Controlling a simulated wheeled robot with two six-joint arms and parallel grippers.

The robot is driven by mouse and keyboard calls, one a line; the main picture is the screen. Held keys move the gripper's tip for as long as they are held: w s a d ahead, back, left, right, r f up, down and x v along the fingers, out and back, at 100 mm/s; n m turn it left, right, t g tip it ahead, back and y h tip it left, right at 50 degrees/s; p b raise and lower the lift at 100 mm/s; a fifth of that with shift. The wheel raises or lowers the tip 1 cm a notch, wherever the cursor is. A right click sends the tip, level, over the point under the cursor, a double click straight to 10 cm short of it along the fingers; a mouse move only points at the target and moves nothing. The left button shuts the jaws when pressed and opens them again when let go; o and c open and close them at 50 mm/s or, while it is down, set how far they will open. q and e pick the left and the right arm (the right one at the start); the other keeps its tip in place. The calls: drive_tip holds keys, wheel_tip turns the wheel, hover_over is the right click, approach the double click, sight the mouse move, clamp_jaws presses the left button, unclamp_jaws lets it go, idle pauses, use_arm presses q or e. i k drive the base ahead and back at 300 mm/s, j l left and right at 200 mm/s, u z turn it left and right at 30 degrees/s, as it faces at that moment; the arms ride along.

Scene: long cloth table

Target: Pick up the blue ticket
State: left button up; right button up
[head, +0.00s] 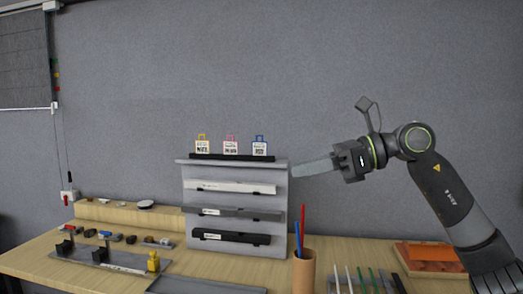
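The blue ticket (260,147) is a small white card with a blue top tab. It stands upright in a black strip holder (219,156) on top of the grey stand, rightmost of three tickets. My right gripper (297,170) reaches in from the right, its pale finger pointing left. It is to the right of and slightly lower than the blue ticket in the picture, apart from it. I see the fingers edge-on, so their opening does not show. My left gripper is out of view.
A yellow ticket (202,145) and a pink ticket (231,146) stand left of the blue one. Below, the stand (235,222) holds three bars. A brown cup (303,272) with red and blue sticks is in front right. An orange block (428,252) lies at right.

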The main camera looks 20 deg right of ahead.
sight(259, 148)
drive_tip(key=i+l, duration=1.15)
drive_tip(key=i, duration=0.2)
